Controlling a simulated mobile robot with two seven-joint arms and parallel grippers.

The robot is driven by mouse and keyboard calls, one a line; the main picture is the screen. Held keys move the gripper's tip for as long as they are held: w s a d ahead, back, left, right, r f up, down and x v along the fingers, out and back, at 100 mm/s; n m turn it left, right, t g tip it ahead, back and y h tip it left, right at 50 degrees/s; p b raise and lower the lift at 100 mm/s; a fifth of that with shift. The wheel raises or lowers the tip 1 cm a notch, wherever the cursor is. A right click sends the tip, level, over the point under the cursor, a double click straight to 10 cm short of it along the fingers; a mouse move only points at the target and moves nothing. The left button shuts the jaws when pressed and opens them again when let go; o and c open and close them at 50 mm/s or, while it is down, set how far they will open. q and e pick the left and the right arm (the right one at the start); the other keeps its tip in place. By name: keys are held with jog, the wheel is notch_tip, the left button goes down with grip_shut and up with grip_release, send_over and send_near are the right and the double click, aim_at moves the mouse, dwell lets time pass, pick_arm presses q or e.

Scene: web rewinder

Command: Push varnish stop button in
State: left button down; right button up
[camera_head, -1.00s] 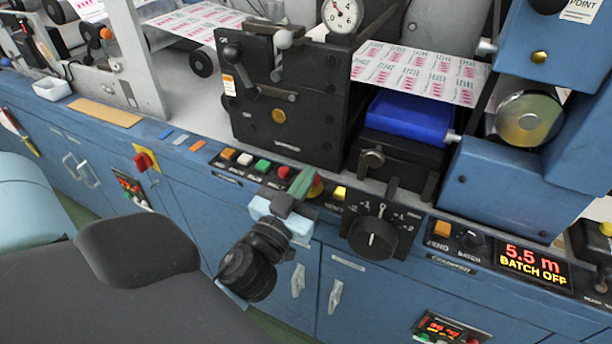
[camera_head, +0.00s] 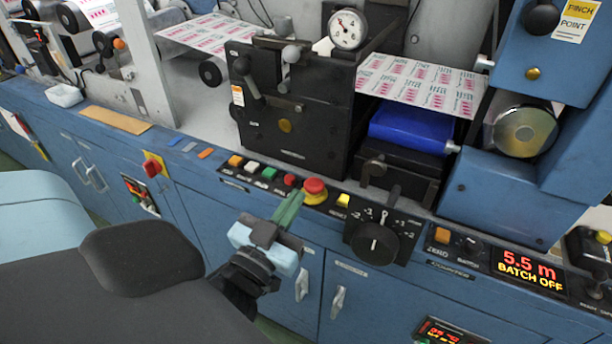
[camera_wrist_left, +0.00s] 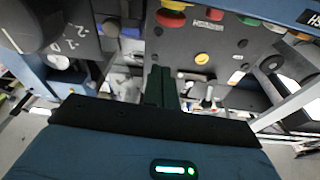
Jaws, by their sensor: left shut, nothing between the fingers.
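Several small buttons sit on the black console strip; their labels are too small to read, so I cannot tell which is the varnish stop. A small red button (camera_head: 291,180) is beside a larger red mushroom button (camera_head: 314,187) on a yellow base. The mushroom button also shows at the top of the left wrist view (camera_wrist_left: 170,18). My left gripper (camera_head: 292,207) is shut and empty, its green fingers pointing up toward the strip just left of and below the mushroom button. Its fingers show mid-frame in the left wrist view (camera_wrist_left: 160,85). Contact with any button cannot be made out. My right gripper is out of view.
A green button (camera_head: 269,173) and a yellow button (camera_head: 343,200) share the strip. A black dial (camera_head: 372,241) stands to the right, with the display (camera_head: 528,266) reading 5.5 m, BATCH OFF. A black block (camera_head: 288,105) rises behind. Blue cabinet doors lie below.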

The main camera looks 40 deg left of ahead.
pick_arm(q)
jog(key=shift+v, duration=1)
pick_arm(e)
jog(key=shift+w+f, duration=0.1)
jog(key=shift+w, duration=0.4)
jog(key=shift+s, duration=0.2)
